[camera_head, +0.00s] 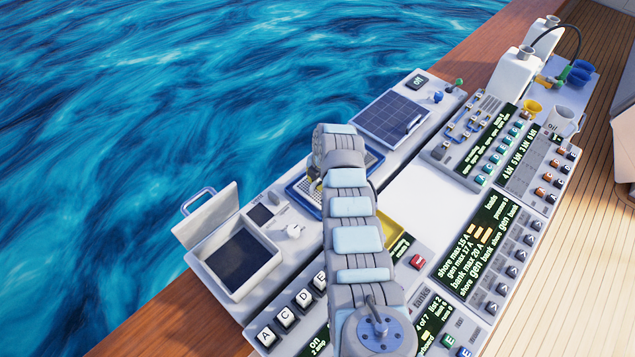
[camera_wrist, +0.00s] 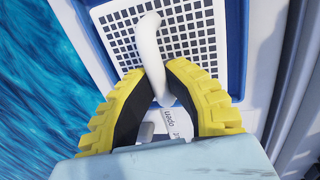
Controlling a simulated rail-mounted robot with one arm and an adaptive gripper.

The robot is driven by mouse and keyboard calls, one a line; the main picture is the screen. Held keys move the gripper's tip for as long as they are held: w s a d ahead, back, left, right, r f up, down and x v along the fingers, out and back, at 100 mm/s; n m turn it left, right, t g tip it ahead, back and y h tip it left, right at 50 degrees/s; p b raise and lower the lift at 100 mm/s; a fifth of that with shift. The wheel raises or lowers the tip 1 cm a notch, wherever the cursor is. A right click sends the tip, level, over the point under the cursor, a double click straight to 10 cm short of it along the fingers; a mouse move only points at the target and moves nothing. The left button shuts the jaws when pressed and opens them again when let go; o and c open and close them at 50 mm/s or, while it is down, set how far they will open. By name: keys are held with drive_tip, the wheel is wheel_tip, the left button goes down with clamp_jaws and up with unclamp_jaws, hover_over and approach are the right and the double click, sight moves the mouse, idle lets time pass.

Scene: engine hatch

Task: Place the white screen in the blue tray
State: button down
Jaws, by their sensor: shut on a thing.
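My gripper (camera_wrist: 163,88) has yellow and black fingers in the wrist view. They are shut on the curved white handle (camera_wrist: 150,42) of the white screen. The screen (camera_wrist: 195,38) is a white plate with a grid of dark square holes, lying just beyond the fingertips. The blue tray (camera_wrist: 234,45) shows as a blue rim beside the screen; I cannot tell whether the screen rests in it or hovers just above. In the head view the blue tray (camera_head: 297,193) is partly hidden by my arm, which also hides most of my gripper.
An open bin (camera_head: 240,262) with a raised lid (camera_head: 207,215) stands to the left. A yellow tray (camera_head: 396,226) is partly hidden behind my arm. A solar panel (camera_head: 390,117) lies beyond. Button panels (camera_head: 487,247) line the right, beside a bare white surface (camera_head: 428,205).

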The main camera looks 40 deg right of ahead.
drive_tip(key=shift+f, duration=0.25)
drive_tip(key=shift+f, duration=0.1)
drive_tip(key=shift+f, duration=0.1)
drive_tip(key=c, duration=1.2)
unclamp_jaws()
drive_tip(key=shift+o, duration=0.2)
wheel_tip(320, 180, up, 12)
drive_tip(key=s, duration=0.2)
drive_tip(key=shift+s+b, duration=0.2)
drive_tip(key=shift+b, duration=0.2)
